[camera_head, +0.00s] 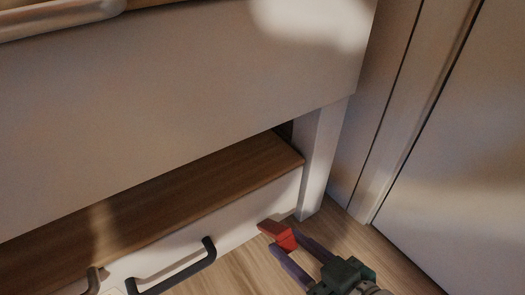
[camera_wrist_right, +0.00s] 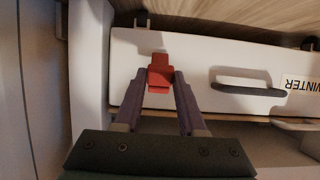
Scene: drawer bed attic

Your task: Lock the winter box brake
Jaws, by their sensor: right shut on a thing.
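The winter box (camera_head: 232,222) is a low white-fronted box with a brown wooden top, under the bed. In the right wrist view its white front (camera_wrist_right: 205,65) shows upside down, with a "WINTER" label (camera_wrist_right: 301,86). The red brake (camera_head: 279,234) sits low at the right end of that front and also shows in the right wrist view (camera_wrist_right: 160,73). My right gripper (camera_head: 289,246) has its purple fingers on either side of the red brake, shut on it; it shows in the right wrist view too (camera_wrist_right: 161,84). My left gripper is out of view.
A dark bar handle (camera_head: 175,272) is on the box front, left of the brake. The white bed panel (camera_head: 180,95) overhangs the box. A white bed leg (camera_head: 322,160) stands close to the right of the box. A wall or door (camera_head: 450,150) is at the right. Wooden floor lies in front.

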